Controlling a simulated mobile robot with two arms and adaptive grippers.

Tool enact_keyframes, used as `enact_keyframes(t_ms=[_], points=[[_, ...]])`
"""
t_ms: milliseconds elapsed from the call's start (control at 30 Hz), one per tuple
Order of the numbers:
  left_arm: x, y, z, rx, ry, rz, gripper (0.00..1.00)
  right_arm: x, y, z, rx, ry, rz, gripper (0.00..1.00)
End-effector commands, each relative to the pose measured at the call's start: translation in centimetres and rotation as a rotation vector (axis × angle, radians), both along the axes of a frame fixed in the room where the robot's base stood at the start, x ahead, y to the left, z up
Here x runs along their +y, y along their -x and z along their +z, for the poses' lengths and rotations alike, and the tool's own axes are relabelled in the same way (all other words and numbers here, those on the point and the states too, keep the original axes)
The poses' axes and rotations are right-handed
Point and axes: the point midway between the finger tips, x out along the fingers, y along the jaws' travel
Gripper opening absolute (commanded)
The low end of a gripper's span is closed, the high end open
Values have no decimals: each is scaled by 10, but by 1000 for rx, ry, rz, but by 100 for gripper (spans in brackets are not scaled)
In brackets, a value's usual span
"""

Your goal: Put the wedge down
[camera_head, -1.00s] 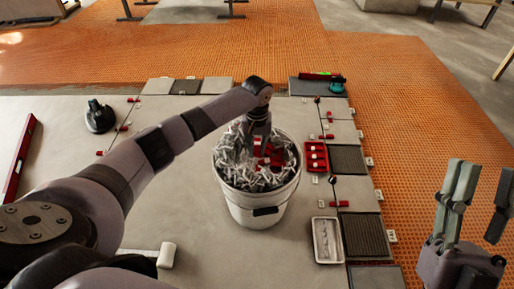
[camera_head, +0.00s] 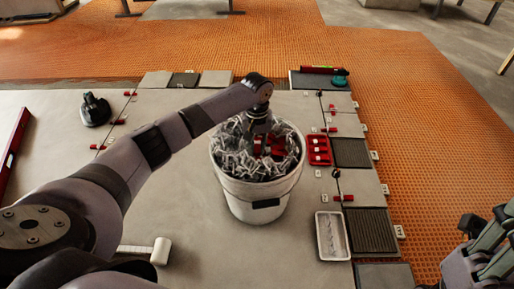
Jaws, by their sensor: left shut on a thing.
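My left gripper (camera_head: 262,132) points down into a white bucket (camera_head: 258,192) full of grey-white clips. It is shut at the heap of clips, where red wedge-like pieces (camera_head: 268,147) show beside and below its fingers. The held wedge cannot be told apart from the other red pieces. My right gripper (camera_head: 488,240) is at the lower right edge, partly cut off, with its fingers apart and no thing seen between them. A red tray (camera_head: 319,150) lies right of the bucket.
Red wedges with white clips sit along the tile joints. A pale tray (camera_head: 331,236) and a dark ribbed tile (camera_head: 370,232) lie front right. A black suction cup (camera_head: 95,109) stands far left, a white-headed mallet (camera_head: 160,251) nearer. Orange matting (camera_head: 430,130) is clear.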

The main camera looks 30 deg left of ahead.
Motion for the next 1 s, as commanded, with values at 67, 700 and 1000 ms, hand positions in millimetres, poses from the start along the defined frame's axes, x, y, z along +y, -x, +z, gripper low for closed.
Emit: enact_keyframes(t_ms=[67,700,1000], points=[[0,0,-5,-2,0,0,0,0,-1,-1,-14,1,-1,40],[0,0,-6,-1,0,0,35,1,-1,2,-21,3,-1,40],[0,0,-6,-1,0,0,41,1,-1,2,-21,3,-1,40]])
